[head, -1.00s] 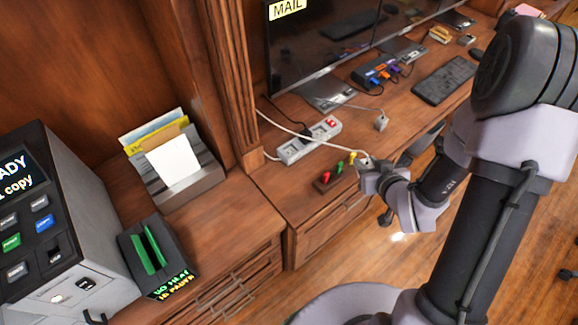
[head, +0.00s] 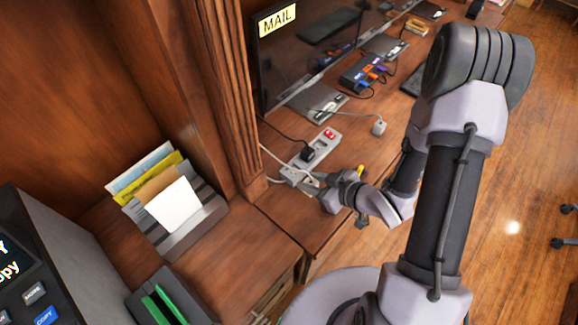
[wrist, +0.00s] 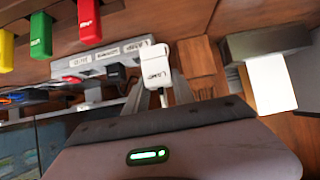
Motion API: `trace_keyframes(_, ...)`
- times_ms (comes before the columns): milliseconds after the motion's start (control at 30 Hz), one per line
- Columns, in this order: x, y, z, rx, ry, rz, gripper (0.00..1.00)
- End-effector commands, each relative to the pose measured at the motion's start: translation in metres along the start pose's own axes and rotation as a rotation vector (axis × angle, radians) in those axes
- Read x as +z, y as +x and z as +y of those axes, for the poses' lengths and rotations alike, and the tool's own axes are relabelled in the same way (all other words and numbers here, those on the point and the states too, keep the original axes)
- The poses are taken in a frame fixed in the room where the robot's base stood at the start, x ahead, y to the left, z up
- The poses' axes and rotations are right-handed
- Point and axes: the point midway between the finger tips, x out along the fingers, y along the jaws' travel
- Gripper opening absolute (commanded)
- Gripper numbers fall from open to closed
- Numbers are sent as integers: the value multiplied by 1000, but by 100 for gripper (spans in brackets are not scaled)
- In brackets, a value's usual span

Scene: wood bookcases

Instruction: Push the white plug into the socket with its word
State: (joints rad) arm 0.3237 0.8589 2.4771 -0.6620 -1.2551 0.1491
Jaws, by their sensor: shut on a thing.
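The white plug (wrist: 154,66) is between my gripper's fingers in the wrist view, with small dark lettering on its face that I cannot read surely. My gripper (head: 322,187) is shut on it, at the near end of the grey power strip (head: 324,145). In the wrist view the strip (wrist: 100,62) has several labelled places, their words too small to read surely. The plug appears close to the strip's end; I cannot tell whether it touches a socket.
Red (wrist: 89,20), green (wrist: 41,34) and yellow (wrist: 6,50) sticks stand near the strip in the wrist view. A monitor (head: 300,45), a hub with coloured plugs (head: 366,70) and a letter holder (head: 180,225) stand around. A white cable (head: 270,155) runs to the strip's near end.

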Motion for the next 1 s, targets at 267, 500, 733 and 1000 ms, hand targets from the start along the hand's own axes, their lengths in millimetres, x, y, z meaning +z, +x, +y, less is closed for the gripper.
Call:
trace_keyframes(267,-40,72,30,0,-3,1,0)
trace_keyframes(500,-33,95,36,1,3,-2,0)
trace_keyframes(733,-19,104,37,2,1,-1,0)
trace_keyframes(1000,-16,105,37,2,1,-1,42)
